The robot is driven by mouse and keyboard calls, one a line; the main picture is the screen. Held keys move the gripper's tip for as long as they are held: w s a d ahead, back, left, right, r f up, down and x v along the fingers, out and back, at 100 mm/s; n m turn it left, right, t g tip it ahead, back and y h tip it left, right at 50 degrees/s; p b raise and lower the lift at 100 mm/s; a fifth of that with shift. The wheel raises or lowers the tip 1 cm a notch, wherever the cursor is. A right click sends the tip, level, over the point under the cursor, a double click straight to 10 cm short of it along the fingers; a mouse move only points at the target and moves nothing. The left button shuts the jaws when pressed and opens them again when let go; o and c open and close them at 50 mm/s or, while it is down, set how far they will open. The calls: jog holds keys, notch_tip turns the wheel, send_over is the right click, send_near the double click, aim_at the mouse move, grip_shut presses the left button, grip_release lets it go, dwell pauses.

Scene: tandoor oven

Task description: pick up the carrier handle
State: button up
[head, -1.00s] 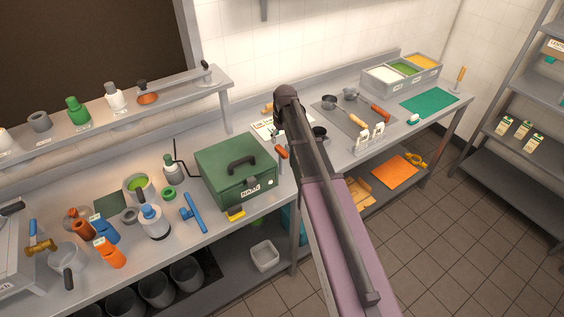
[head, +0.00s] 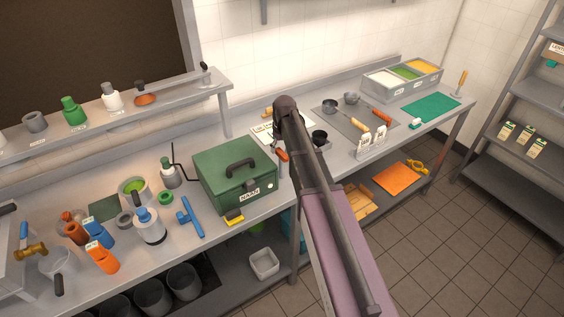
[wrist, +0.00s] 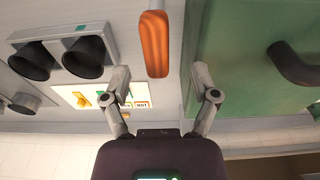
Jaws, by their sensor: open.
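An orange handle (wrist: 155,43) shows in the wrist view, beyond my fingertips and between their lines. I take it for the carrier handle, but no label confirms this. In the head view an orange-red handle (head: 281,155) stands beside the green box, close to my arm. My gripper (wrist: 163,82) is open, with its two grey fingers apart and nothing between them. The finger on the right overlaps the green box's (wrist: 235,85) side in the picture. In the head view my arm hides the fingers.
The green box (head: 235,185) with a dark top handle (wrist: 295,62) is close beside the orange handle. Two dark cups in a grey holder (wrist: 63,50) are on its other side. A wall shelf (head: 180,98) and crowded bench lie left. Tiled floor (head: 450,240) is open at right.

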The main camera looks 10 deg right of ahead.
aim_at(282, 152)
jog(key=shift+f, duration=0.1)
notch_tip(282, 152, down, 3)
jog(key=b, duration=0.3)
jog(key=shift+w+d+f, duration=0.1)
jog(key=shift+d+f, duration=0.05)
jog(key=shift+w+f+b, duration=0.1)
jog(key=shift+f+b, duration=0.8)
jog(key=shift+b, duration=0.2)
grip_shut()
